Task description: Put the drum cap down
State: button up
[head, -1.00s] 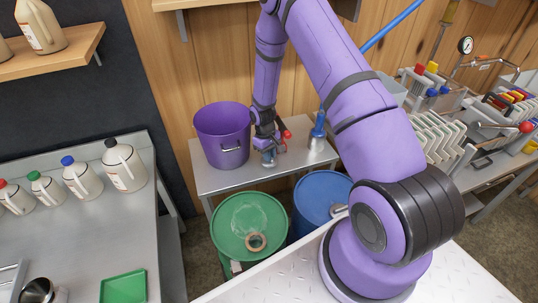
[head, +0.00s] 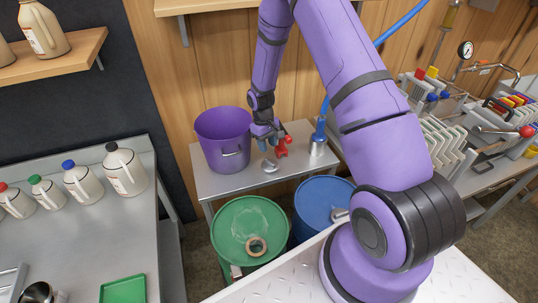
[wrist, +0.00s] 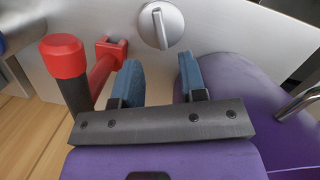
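The drum cap (head: 269,165) is a small silver disc lying on the metal side table (head: 225,187). In the wrist view the cap (wrist: 160,25) shows a raised bar across its face and lies flat on the table, beyond the fingertips. My gripper (head: 265,145) is just above the cap, pointing down. In the wrist view its two blue fingers (wrist: 160,75) are apart with nothing between them.
A purple bucket (head: 223,138) stands close to my gripper's left. A red-handled tool (head: 283,147) stands close on its right, with a blue-topped metal piece (head: 318,138) beyond. Green (head: 249,225) and blue (head: 321,203) drums stand in front of the table.

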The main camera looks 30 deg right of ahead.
jog(key=s+a+r+t, duration=0.1)
jog(key=s+r, duration=0.2)
jog(key=r, duration=0.8)
jog(key=s+a+r+m+t, duration=0.1)
jog(key=s+a+r, duration=0.15)
jog(key=r, duration=0.95)
jog(key=s+a+r+t, duration=0.1)
jog(key=s+r, duration=0.2)
jog(key=r, duration=0.8)
jog(key=s+a+r+t, duration=0.1)
jog(key=s+r, duration=0.2)
jog(key=s, duration=0.4)
jog(key=s+a+r+t, duration=0.1)
jog(key=s+r, duration=0.3)
jog(key=s, duration=0.4)
jog(key=s+a+r+m+t, duration=0.1)
jog(key=s+r, duration=0.3)
jog(key=s, duration=0.4)
jog(key=shift+s+a+r+t, duration=0.15)
jog(key=shift+s+t, duration=0.1)
jog(key=shift+t, duration=0.35)
jog(key=shift+s, duration=0.1)
